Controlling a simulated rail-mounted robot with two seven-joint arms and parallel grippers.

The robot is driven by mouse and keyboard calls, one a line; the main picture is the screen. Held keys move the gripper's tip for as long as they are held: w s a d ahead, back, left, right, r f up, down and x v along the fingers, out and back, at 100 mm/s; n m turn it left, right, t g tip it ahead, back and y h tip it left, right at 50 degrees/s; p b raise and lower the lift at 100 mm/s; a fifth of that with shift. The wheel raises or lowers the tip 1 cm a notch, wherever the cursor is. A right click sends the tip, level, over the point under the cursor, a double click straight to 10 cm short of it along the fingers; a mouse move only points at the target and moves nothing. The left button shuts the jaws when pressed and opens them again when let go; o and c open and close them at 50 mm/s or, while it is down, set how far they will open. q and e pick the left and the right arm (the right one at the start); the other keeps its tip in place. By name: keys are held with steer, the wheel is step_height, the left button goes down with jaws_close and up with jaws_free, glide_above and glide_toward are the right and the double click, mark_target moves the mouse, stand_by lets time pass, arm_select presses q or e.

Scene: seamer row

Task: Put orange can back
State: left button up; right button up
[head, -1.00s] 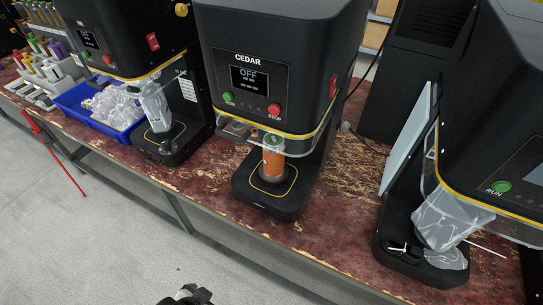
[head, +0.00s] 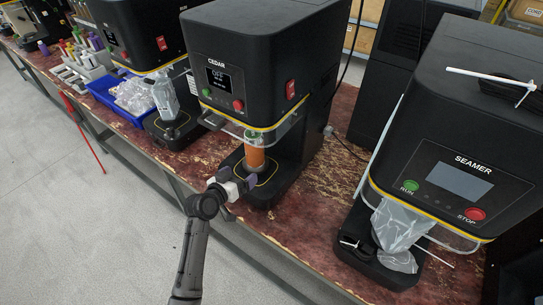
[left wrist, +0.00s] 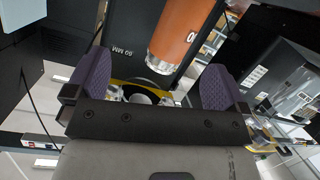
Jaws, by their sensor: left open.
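The orange can (head: 255,152) stands upright inside the CEDAR machine (head: 248,62), on the round pedestal above its black base. Its top looks green. My left gripper (head: 238,178) is open and empty at the front of that base, just below and in front of the can. In the left wrist view the can (left wrist: 183,35) shows above and ahead of the open purple-padded fingers (left wrist: 157,86), right of their midline, apparently not touched by them. The CEDAR display reads OFF. My right gripper is not in view.
A clear guard (head: 235,127) juts out around the can's upper part. To the left are a machine with a bagged item (head: 165,96), a blue bin (head: 107,96) and a rack of coloured items (head: 84,62). At right stands the SEAMER (head: 450,165) with a grey bag (head: 397,228).

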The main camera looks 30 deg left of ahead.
mark_target(247, 147)
arm_select(q)
steer(key=w+a+r+t+y, duration=0.1)
steer(key=w, duration=0.2)
steer(key=w+a+r+t, duration=0.1)
steer(key=w, duration=0.2)
steer(key=w+a+r+m+y+b, duration=0.1)
steer(key=w, duration=0.2)
steer(key=shift+w+r+t+y, duration=0.15)
steer(key=shift+r+t+y, duration=0.15)
steer(key=shift+t, duration=0.1)
steer(key=w, duration=0.2)
steer(key=w+a+b, duration=0.1)
steer(key=w, duration=0.2)
steer(key=shift+f, duration=0.1)
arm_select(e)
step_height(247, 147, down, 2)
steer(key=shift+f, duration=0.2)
arm_select(q)
steer(key=shift+c, duration=0.3)
